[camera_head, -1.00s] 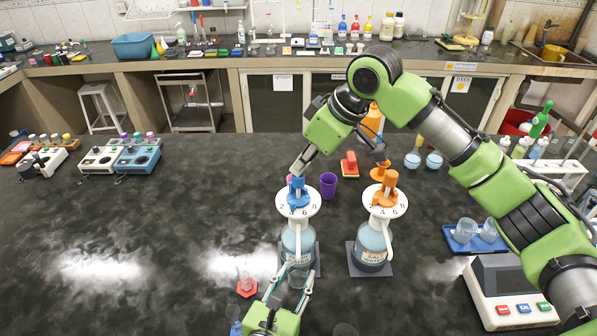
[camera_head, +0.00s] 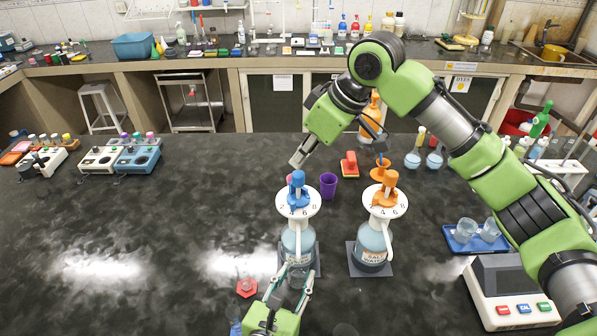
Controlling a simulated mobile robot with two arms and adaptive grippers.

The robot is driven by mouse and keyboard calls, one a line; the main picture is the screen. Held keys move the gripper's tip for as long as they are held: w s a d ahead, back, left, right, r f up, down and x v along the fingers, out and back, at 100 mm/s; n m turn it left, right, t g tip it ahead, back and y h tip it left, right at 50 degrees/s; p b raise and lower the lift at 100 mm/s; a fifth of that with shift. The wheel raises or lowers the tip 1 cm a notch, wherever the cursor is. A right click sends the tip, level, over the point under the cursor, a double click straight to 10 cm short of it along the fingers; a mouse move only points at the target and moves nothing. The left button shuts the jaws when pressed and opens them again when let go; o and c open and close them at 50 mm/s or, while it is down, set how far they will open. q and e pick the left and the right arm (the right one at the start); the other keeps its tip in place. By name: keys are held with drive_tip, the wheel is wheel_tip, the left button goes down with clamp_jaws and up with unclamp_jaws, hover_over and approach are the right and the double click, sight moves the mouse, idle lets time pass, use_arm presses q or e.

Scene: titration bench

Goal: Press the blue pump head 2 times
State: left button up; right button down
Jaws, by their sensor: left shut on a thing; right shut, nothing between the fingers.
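The blue pump head (camera_head: 298,190) stands upright on top of a clear bottle (camera_head: 298,245) with a white numbered dial (camera_head: 310,208). My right gripper (camera_head: 297,162) is shut and empty, a little above the blue pump head and apart from it. My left gripper (camera_head: 290,293) is low at the front of that bottle. A similar bottle with an orange pump head (camera_head: 386,188) stands to the right.
A purple cup (camera_head: 328,185) and a red block (camera_head: 349,163) stand behind the bottles. A red hexagonal dish (camera_head: 247,287) lies left of my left gripper. A blue tray with beakers (camera_head: 461,240) and a balance (camera_head: 500,285) are on the right.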

sight(296, 302)
drive_tip(key=shift+r, duration=0.15)
drive_tip(key=shift+r, duration=2.9)
drive_tip(key=v, duration=1.2)
use_arm(q)
drive_tip(key=shift+f, duration=0.2)
use_arm(e)
drive_tip(key=shift+f, duration=0.15)
